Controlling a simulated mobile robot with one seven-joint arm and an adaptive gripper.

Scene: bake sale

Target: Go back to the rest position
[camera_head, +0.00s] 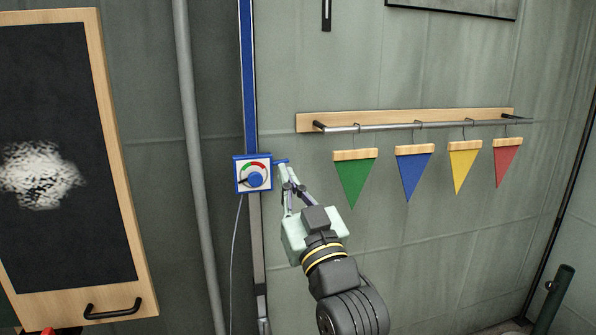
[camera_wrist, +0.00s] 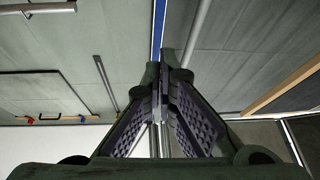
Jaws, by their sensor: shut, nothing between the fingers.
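My gripper (camera_head: 286,172) is raised in front of the grey wall, just right of a blue-framed dial box (camera_head: 240,185). Its fingers are shut and empty, with the tips pointing up at the wall. A small blue piece (camera_head: 281,161) shows at the fingertips, beside the box. I cannot tell whether the tips touch it. In the wrist view, the two dark ridged fingers (camera_wrist: 163,75) come together at the centre, in front of a blue vertical strip (camera_wrist: 158,28).
A wooden rail with a metal bar (camera_head: 400,127) holds green (camera_head: 352,180), blue (camera_head: 413,175), yellow (camera_head: 463,170) and red (camera_head: 506,160) pennants, right of my gripper. A wood-framed blackboard (camera_head: 60,240) and a grey pipe (camera_head: 196,170) stand left. A dark green post (camera_head: 553,300) is lower right.

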